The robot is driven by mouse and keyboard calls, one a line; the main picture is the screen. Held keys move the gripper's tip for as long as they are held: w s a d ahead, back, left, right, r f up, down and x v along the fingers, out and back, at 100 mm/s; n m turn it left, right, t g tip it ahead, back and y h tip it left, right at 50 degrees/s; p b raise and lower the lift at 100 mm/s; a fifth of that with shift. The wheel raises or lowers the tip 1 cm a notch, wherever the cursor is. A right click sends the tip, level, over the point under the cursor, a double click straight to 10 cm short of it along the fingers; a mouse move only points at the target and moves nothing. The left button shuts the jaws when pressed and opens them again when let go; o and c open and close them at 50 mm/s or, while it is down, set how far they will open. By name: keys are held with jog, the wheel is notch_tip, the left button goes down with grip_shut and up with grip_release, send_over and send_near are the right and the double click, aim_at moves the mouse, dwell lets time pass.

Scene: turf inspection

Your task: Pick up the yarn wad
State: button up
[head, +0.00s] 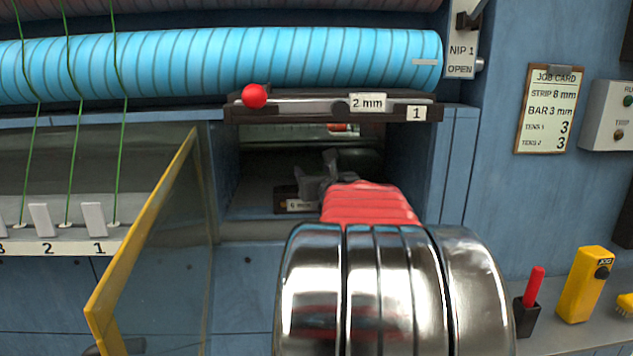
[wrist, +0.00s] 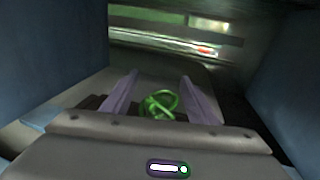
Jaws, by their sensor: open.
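The yarn wad (wrist: 159,104) is a small tangle of green strands. The fingers stand apart, with a gap on each side of the wad. In the head view my gripper (head: 328,170) is inside the recess below the blue roller, and the wad is hidden there behind my arm and gripper. I cannot tell whether the wad rests on the recess floor or a dark part under it.
Blue recess walls (wrist: 275,95) stand close on both sides. A ledge with a red ball (head: 254,96) and a 2 mm label runs above the opening. A yellow-framed clear door (head: 150,235) stands open at left. Green strands (head: 72,140) hang over the blue roller (head: 220,60).

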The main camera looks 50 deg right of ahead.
jog(key=shift+c, duration=0.7)
jog(key=c, duration=1)
jog(key=shift+o, duration=0.2)
